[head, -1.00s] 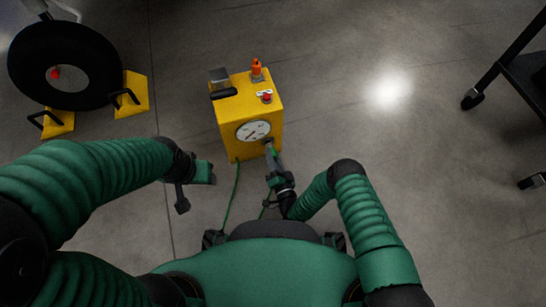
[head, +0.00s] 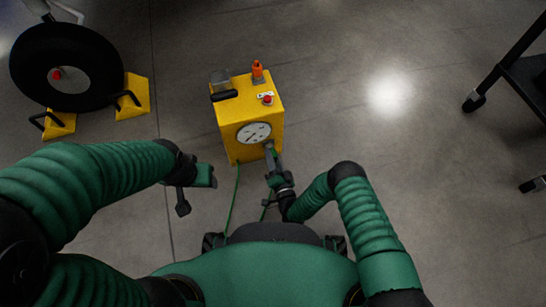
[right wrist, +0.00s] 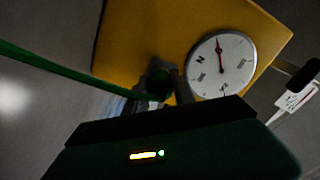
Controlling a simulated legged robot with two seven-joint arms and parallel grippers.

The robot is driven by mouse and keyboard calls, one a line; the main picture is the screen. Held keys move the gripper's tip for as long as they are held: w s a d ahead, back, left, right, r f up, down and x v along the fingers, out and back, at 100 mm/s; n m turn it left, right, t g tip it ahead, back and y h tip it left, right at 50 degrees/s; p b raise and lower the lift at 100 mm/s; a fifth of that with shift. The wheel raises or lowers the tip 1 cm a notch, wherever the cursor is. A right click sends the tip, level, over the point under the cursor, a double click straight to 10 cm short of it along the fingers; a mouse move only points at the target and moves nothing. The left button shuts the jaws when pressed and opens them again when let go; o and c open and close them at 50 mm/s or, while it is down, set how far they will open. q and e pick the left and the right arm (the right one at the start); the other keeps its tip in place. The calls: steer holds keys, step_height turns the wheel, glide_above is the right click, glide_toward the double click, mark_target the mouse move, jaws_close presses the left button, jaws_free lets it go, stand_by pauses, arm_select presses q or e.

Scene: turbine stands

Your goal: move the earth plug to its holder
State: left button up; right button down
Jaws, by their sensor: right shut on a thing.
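My right gripper (head: 271,153) is at the lower right of the front face of the yellow box (head: 236,117), below and right of its round dial (head: 253,132). A green cable (right wrist: 60,72) runs from the plug to the left. I cannot tell whether the plug touches the box, and I cannot make out a separate holder. My left gripper (head: 194,192) is open and empty, left of the box.
The box top has an orange part (head: 257,70), a red button (head: 267,98) and a black handle (head: 225,95). A wheel (head: 65,67) with yellow chocks (head: 133,95) stands at upper left. A dark cart (head: 520,80) is at right. The floor between is clear.

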steer(key=shift+w+r, duration=0.15)
steer(key=shift+w, duration=0.2)
steer(key=c, duration=1.4)
jaws_free()
steer(key=shift+c, duration=0.2)
steer(key=o, duration=0.5)
steer(key=shift+a, duration=0.1)
steer(key=shift+o, duration=0.6)
steer(key=shift+s, duration=0.1)
steer(key=shift+s, duration=0.15)
steer(key=p+v, duration=0.3)
steer(key=v, duration=0.4)
